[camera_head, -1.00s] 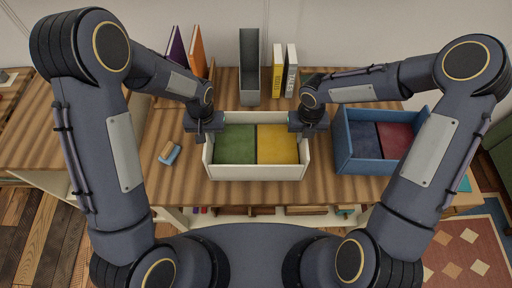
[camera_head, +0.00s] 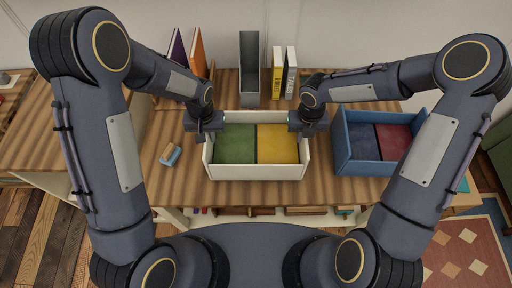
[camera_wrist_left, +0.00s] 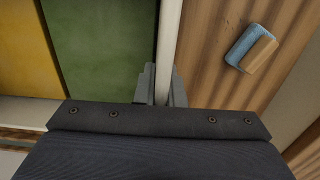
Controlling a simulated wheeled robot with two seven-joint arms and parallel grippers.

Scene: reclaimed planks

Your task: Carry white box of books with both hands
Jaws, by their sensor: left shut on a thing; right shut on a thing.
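The white box (camera_head: 258,173) stands on the plank table in front of me, in the middle of the head view. A green book (camera_head: 234,144) and a yellow book (camera_head: 278,144) lie side by side in it. My left gripper (camera_head: 208,135) is shut on the box's left wall. In the left wrist view its fingers (camera_wrist_left: 161,85) straddle the white wall (camera_wrist_left: 168,40), with the green book beside it. My right gripper (camera_head: 303,131) is shut on the box's right wall; its fingertips are partly hidden. I cannot tell whether the box touches the table.
A blue box (camera_head: 374,167) with dark blue and red books stands to the right. A blue and wooden eraser-like block (camera_head: 170,154) lies to the left. Upright books (camera_head: 284,72) and a grey file holder (camera_head: 250,70) stand behind. The table's front edge is close.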

